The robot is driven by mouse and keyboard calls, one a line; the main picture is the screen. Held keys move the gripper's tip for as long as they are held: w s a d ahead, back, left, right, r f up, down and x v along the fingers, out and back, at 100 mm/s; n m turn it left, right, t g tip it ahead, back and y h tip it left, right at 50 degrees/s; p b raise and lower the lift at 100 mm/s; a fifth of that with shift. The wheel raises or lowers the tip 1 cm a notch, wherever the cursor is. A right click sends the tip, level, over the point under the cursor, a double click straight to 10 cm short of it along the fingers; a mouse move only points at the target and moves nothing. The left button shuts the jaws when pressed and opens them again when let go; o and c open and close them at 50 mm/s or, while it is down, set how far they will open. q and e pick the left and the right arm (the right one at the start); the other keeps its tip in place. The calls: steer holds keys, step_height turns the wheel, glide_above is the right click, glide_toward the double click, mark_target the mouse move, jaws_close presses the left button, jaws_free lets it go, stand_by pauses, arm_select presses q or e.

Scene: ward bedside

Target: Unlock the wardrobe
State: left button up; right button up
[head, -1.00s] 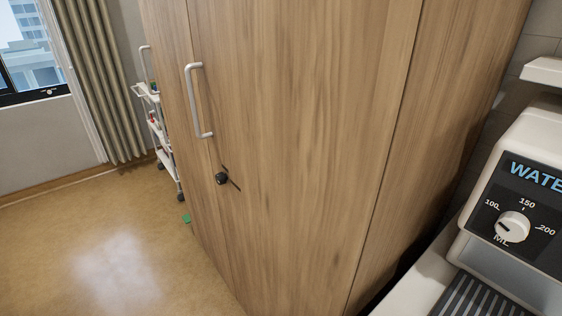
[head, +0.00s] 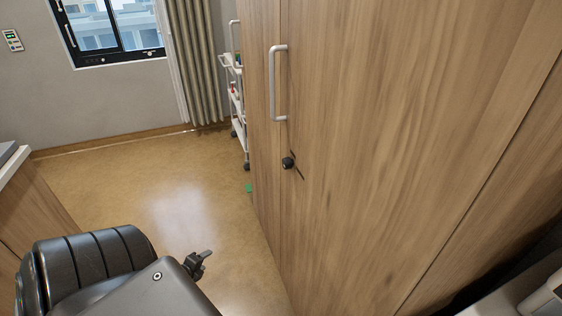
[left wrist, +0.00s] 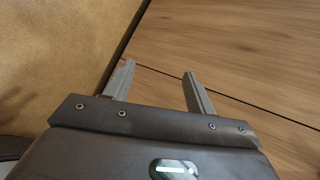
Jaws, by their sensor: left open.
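The wooden wardrobe (head: 390,130) fills the right half of the head view, its doors shut. A white bar handle (head: 274,85) is on its door. Below the handle is a small black lock knob (head: 288,162), with a thin dark slanted mark beside it. My left gripper (head: 199,262) is at the lower left of the head view, apart from the wardrobe and lower than the lock. In the left wrist view its two fingers (left wrist: 157,80) are spread with nothing between them, and wooden panels (left wrist: 235,45) show beyond. My right gripper is not in view.
A white trolley (head: 237,95) stands beyond the wardrobe, near the curtain (head: 197,60). A small green item (head: 248,188) lies on the floor by the wardrobe. The floor (head: 150,190) between is clear. A wooden cabinet (head: 35,215) is at the left edge.

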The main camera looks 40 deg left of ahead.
mark_target(284, 164)
arm_select(q)
steer(key=w+r+m+t+h+p, duration=0.15)
steer(key=w+r+m, duration=0.25)
steer(key=r, duration=0.4)
steer(key=w+d+r+m+t+h+b, duration=0.15)
steer(key=w+r+m, duration=0.25)
steer(key=r, duration=0.4)
steer(key=w+a+r+m+t+h+p, duration=0.15)
steer(key=w+r+m, duration=0.25)
steer(key=r, duration=0.4)
steer(key=w+d+r+m+t+h, duration=0.1)
steer(key=w+d+r+m+h, duration=0.2)
steer(key=d+r+m, duration=0.4)
steer(key=w+d+r+m+t+h, duration=0.1)
steer(key=w+d+r+m+h, duration=0.15)
steer(key=d+r+h, duration=0.4)
steer(key=w+y, duration=0.1)
steer(key=w, duration=0.1)
steer(key=w+d+r+y, duration=0.1)
steer(key=w, duration=0.2)
steer(key=w+r+m+y, duration=0.1)
steer(key=w, duration=0.2)
steer(key=shift+d, duration=0.35)
steer(key=shift+w+d+f, duration=0.1)
steer(key=shift+w+d, duration=0.15)
steer(key=shift+w, duration=0.3)
steer(key=c, duration=1)
